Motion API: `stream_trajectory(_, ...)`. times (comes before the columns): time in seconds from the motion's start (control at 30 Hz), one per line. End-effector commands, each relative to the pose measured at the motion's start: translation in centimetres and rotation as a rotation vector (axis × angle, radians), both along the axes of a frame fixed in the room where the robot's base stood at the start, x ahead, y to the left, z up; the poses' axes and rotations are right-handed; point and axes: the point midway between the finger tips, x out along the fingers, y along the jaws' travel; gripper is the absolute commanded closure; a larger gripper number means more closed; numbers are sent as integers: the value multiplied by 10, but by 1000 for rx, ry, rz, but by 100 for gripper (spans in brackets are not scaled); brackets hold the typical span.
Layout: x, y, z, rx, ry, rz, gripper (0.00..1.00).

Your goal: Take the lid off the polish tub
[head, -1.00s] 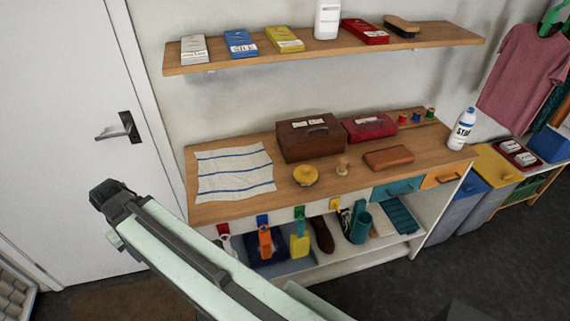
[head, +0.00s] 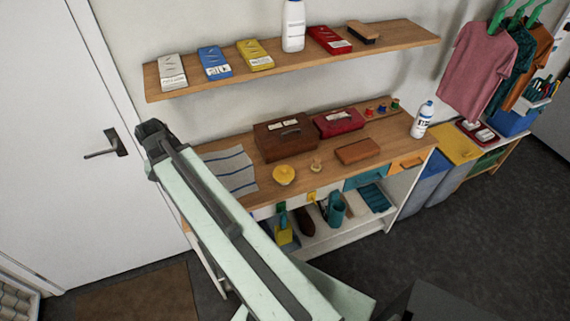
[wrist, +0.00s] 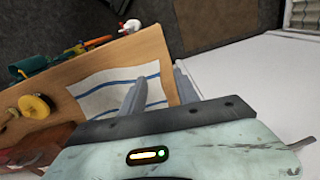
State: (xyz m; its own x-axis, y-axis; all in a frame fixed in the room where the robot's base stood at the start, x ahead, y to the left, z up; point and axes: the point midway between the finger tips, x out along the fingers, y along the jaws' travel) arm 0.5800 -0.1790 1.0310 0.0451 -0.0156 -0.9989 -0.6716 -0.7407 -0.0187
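The polish tub (head: 284,175) is a round yellow tub on the wooden counter, right of the striped cloth. A paler round top shows on it, but I cannot make out the lid's edge. It also shows at the left of the wrist view (wrist: 36,106). My gripper (wrist: 161,76) is open and empty, with its two grey fingers apart, above the cloth and door side, well away from the tub. In the head view my arm hides its fingers and part of the cloth.
A striped cloth (head: 229,173) lies beside the tub. Behind stand a brown box (head: 285,138) and a red box (head: 339,123). A small wooden-knobbed item (head: 316,167) and a brown block (head: 357,151) sit to the right. A loaded shelf (head: 300,62) hangs above.

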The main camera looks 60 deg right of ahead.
Motion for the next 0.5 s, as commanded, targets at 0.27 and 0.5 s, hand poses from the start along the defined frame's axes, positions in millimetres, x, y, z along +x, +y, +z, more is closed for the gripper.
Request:
stream_trajectory(0.27, -92, -188, -2, 25, 16, -783, 63)
stream_trajectory(0.5, -201, -296, -2, 44, 25, -1367, 63)
